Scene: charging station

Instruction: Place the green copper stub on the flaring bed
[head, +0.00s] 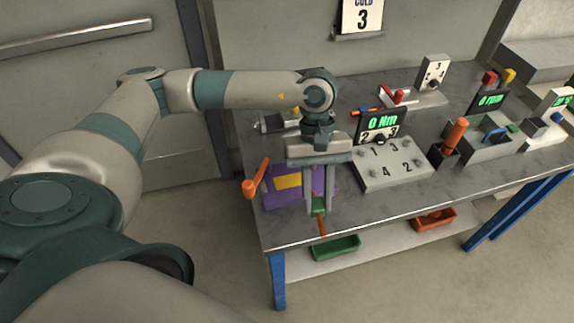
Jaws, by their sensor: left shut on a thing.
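My left gripper (318,208) points down at the near left part of the workbench, its two fingers shut on the green copper stub (320,226). The stub has a green band between the fingertips and a copper-orange end pointing down, in front of the bench's front edge in the picture. A purple block (273,199) with a yellow patch lies behind the fingers, partly hidden by them. I cannot tell for certain which fixture is the flaring bed; a grey one with red levers (398,97) stands at the back. My right gripper is not in view.
An orange handle (257,178) sticks up left of the purple block. A numbered grey plate (392,168) and a "0 Nm" display (381,124) stand right of the gripper. A green bin (336,248) and an orange bin (434,219) sit on the lower shelf.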

